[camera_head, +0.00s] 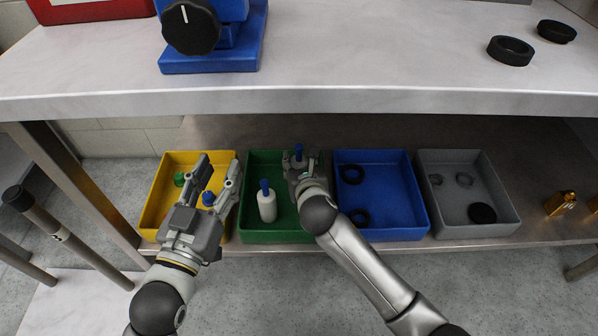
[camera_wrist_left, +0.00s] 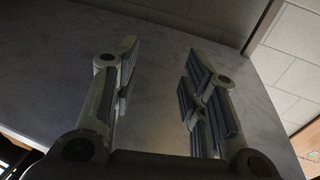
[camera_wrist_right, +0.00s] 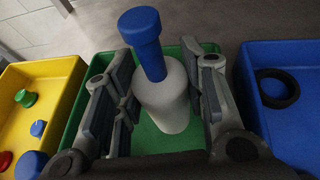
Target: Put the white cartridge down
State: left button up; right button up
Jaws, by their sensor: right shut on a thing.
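My right gripper (camera_head: 302,170) is at the back right of the green bin (camera_head: 262,237). It is shut on a white cartridge with a blue top, whose white body (camera_wrist_right: 168,108) shows upright between the fingers in the right wrist view. Its blue top (camera_head: 298,151) shows in the head view. I cannot tell whether its base touches the bin floor. A second white cartridge with a blue top (camera_head: 267,206) stands in the green bin, left of my right arm.
The yellow bin (camera_head: 158,205) holds small green and blue caps, with red also visible from the right wrist. The blue bin (camera_head: 385,205) holds black rings. The grey bin (camera_head: 455,200) holds rings and a black disc. The worktop (camera_head: 350,75) overhangs the shelf behind.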

jog(key=shift+w+f, duration=0.2)
jog(key=shift+f, duration=0.05)
notch_tip(320, 180, down, 3)
jog(key=shift+w+b, duration=0.15)
jog(key=shift+b, duration=0.8)
jog(key=shift+f, duration=0.1)
pick_arm(q)
notch_tip(320, 180, up, 8)
jog(key=s+t+h, duration=0.1)
jog(key=s+t, duration=0.1)
jog(key=t, duration=0.3)
jog(key=shift+s+d+r+t+h, duration=0.25)
jog(key=shift+s+t+h, duration=0.05)
jog(key=shift+s+h, duration=0.1)
jog(key=shift+w, duration=0.1)
pick_arm(e)
jog(key=shift+f, duration=0.15)
jog(key=o, duration=1)
jog(key=shift+o, duration=0.2)
pick_arm(q)
jog(key=shift+f, duration=0.1)
